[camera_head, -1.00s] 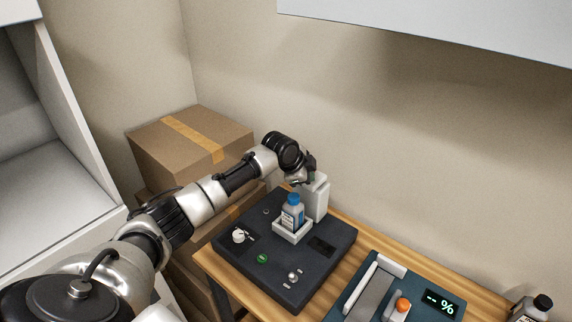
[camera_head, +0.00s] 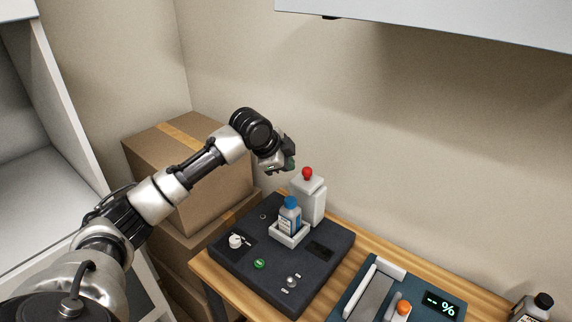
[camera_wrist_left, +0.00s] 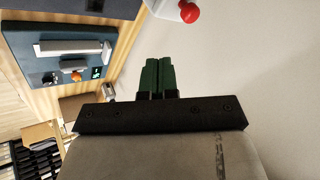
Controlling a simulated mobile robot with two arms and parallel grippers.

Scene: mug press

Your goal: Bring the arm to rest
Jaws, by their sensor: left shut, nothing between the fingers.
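My left arm (camera_head: 165,190) reaches in from the left in the head view, raised above the black machine (camera_head: 245,265). Its gripper (camera_head: 291,165) is up beside the white post with a red knob (camera_head: 308,174), apart from it. In the left wrist view the green fingers (camera_wrist_left: 157,75) are closed together with nothing between them. The red knob also shows at the top of that view (camera_wrist_left: 189,13). A bottle with a blue cap (camera_head: 290,220) stands upright in a white holder on the black machine. My right gripper is not in view.
Stacked cardboard boxes (camera_head: 200,185) stand behind my arm. A blue device with an orange knob and a display (camera_head: 438,302) sits on the wooden table (camera_head: 215,283), right of the machine. A black-capped bottle (camera_head: 541,302) is at the far right. A white cabinet (camera_head: 50,215) is at left.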

